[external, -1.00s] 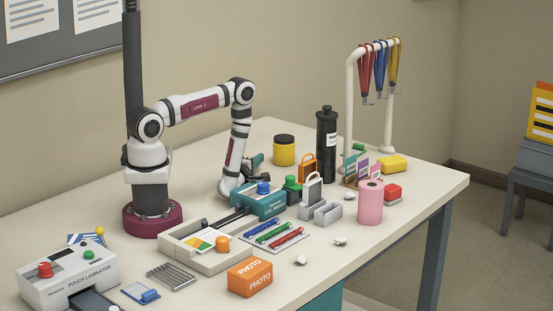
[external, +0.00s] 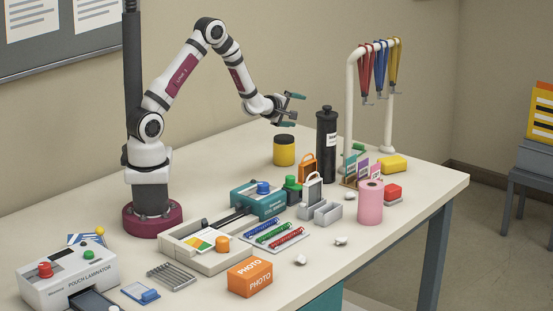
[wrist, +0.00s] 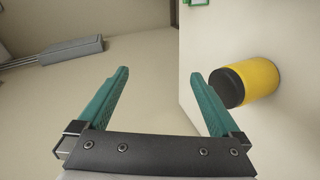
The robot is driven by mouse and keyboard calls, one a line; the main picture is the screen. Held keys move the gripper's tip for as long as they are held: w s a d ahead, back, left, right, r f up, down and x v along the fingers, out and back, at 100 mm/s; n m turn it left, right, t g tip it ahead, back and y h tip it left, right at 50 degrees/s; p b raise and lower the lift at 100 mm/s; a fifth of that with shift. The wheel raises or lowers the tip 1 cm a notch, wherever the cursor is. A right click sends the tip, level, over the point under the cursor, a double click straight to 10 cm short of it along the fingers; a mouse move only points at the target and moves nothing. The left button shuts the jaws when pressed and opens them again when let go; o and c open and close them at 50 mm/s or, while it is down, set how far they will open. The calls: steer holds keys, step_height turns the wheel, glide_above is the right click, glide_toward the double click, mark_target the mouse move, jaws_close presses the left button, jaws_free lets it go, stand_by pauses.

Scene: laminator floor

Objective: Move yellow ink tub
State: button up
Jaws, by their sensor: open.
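The yellow ink tub (external: 284,155) has a black lid and stands upright on the table behind the black bottle's left side. My gripper (external: 298,110) is raised above the tub, slightly to its right in the external view, with its teal fingers apart and nothing between them. In the wrist view the tub (wrist: 258,80) lies to the right, just beyond the tip of the right finger. The gap between the fingers (wrist: 160,85) shows only plain surface. The gripper and tub are apart.
A black bottle (external: 326,145) stands right of the tub, close to my gripper. An orange tag holder (external: 308,167) is in front. A white rack (external: 350,110) with hanging lanyards stands farther right. The table left of the tub (external: 225,165) is clear.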

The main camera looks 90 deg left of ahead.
steer(key=w+a+f+m+g+h, duration=0.2)
steer(key=w+m+h, duration=0.3)
steer(key=w, duration=0.1)
step_height(320, 180, up, 7)
steer(key=m+g+h, duration=0.5)
steer(key=m+g, duration=0.1)
steer(key=m, duration=0.1)
glide_above(284, 152)
steer(key=a, duration=0.2)
steer(key=f, duration=0.4)
steer(key=shift+s+f, duration=0.2)
steer(key=shift+f, duration=0.2)
steer(key=f, duration=0.5)
steer(key=a+f, duration=0.1)
steer(key=f, duration=0.4)
steer(key=a+f, duration=0.1)
steer(key=f, duration=0.4)
steer(key=shift+w+f, duration=0.3)
steer(key=shift+w, duration=0.1)
